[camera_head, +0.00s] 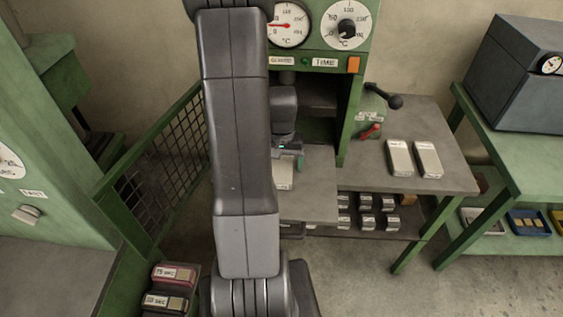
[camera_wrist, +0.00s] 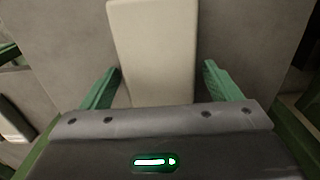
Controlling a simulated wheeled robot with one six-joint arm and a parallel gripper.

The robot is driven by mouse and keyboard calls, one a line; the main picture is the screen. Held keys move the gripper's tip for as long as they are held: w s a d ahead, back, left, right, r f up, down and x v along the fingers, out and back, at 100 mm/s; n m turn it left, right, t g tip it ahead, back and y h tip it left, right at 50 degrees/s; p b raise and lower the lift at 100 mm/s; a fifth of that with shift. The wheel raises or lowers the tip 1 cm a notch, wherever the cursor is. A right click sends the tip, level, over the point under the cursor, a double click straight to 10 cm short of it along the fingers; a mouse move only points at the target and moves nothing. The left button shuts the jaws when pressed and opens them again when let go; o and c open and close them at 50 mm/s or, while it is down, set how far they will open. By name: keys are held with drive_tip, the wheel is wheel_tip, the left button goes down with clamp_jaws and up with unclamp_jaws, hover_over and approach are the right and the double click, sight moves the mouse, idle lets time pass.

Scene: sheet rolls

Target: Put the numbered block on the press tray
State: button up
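A pale, long block (camera_head: 284,177) lies on the grey press tray (camera_head: 318,195), partly hidden behind my arm in the head view. In the wrist view the block (camera_wrist: 155,50) lies lengthwise between the two green fingers of my gripper (camera_wrist: 162,85), with narrow gaps at its sides. My gripper (camera_head: 291,164) is open and low over the tray. No number can be read on this block. Two similar pale blocks, a left one (camera_head: 399,158) and a right one (camera_head: 428,159), lie on the grey table to the right; their markings are too small to read.
The green press (camera_head: 358,75) with dials stands behind the tray. A black-knobbed lever (camera_head: 394,101) and a red handle (camera_head: 370,131) stand near the table's back. A green mesh guard (camera_head: 160,180) stands left.

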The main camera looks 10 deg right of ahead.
sight(282, 162)
wheel_tip(282, 162, up, 12)
drive_tip(key=shift+r, duration=0.2)
idle(0.6)
idle(1.2)
